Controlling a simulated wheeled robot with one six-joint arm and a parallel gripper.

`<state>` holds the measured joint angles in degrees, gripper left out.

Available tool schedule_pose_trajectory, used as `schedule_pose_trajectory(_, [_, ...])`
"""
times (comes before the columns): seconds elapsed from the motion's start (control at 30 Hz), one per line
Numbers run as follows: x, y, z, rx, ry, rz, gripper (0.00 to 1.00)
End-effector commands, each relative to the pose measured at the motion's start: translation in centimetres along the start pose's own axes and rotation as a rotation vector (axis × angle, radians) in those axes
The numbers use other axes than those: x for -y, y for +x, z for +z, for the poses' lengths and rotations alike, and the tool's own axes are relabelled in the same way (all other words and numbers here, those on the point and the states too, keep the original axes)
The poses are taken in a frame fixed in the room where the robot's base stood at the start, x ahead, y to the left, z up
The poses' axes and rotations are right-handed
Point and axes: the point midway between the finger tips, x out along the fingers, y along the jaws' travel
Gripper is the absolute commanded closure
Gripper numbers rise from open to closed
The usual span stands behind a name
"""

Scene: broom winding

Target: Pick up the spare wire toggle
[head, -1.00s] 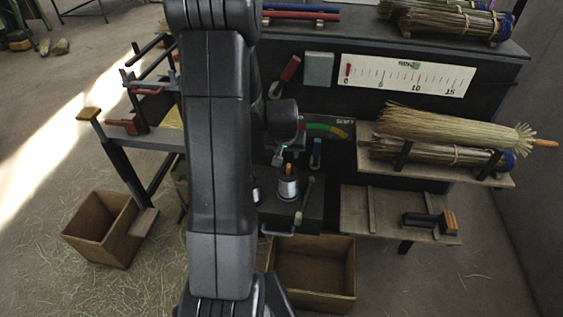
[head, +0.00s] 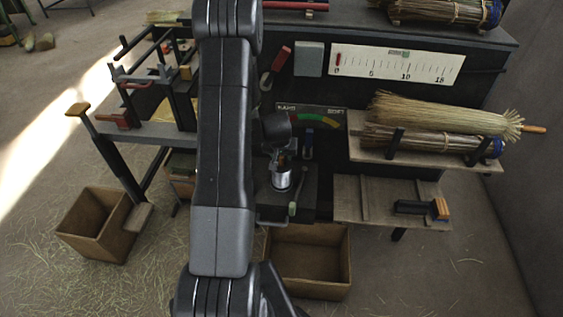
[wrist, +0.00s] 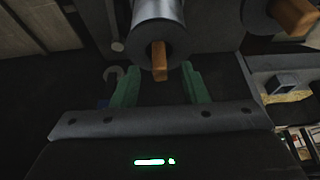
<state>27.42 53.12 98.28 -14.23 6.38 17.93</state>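A small orange-brown wooden toggle (wrist: 159,62) sticks out of the end of a grey metal spool (wrist: 158,30) in the wrist view. In the head view the spool (head: 282,181) stands upright on the dark bench, with the toggle at its top partly covered by my gripper (head: 283,155). In the wrist view my gripper (wrist: 161,80) is open, its two green fingers on either side of the toggle with gaps showing. I cannot tell how deep the toggle sits between them. A second spool with a similar wooden piece (wrist: 292,14) is at the upper right.
An open wooden box (head: 310,292) is below. Shelves with broom bundles (head: 440,117) and a dark tool with an orange end (head: 438,209) are to the right.

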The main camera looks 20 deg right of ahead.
Motion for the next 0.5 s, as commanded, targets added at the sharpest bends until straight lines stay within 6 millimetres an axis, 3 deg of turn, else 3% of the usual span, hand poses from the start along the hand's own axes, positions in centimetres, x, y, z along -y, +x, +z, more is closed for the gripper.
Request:
schedule_pose_trajectory(0.13, [0.0, 1.8, 0.0, 0.000, 0.000, 0.000, 0.60])
schedule_pose_trajectory(0.43, [0.0, 2.2, 0.0, -0.001, 0.001, 0.000, 0.60])
schedule_pose_trajectory(0.5, [0.0, 2.2, 0.0, -0.001, 0.001, 0.000, 0.70])
